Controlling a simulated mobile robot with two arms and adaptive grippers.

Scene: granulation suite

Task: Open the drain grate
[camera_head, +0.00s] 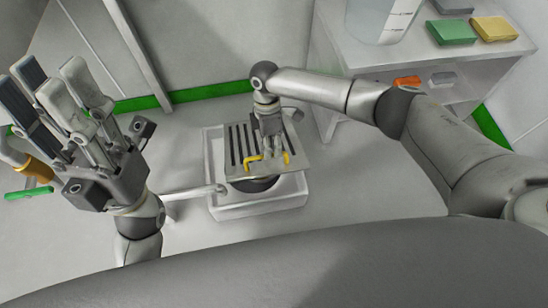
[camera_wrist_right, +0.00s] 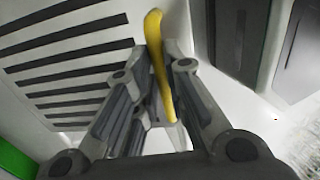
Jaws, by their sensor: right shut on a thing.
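The drain grate (camera_head: 236,143) is a pale slotted plate above a white square basin (camera_head: 222,212) on the floor. A dark round opening (camera_head: 256,185) shows below the grate's near edge, and the grate looks raised or tilted there. My right gripper (camera_head: 268,158) reaches down over the grate and is shut on its yellow handle (camera_head: 251,161). In the right wrist view the handle (camera_wrist_right: 157,50) runs between the fingers, with the slotted grate (camera_wrist_right: 65,55) at left. My left gripper (camera_head: 55,85) is held up at the left, open and empty.
A white bench (camera_head: 340,60) at the upper right holds a clear container (camera_head: 383,20) and green (camera_head: 458,31) and yellow (camera_head: 494,29) blocks. A pipe (camera_head: 190,192) meets the basin's left side. A yellow-and-green fixture (camera_head: 28,165) is behind my left gripper. Walls close off the back.

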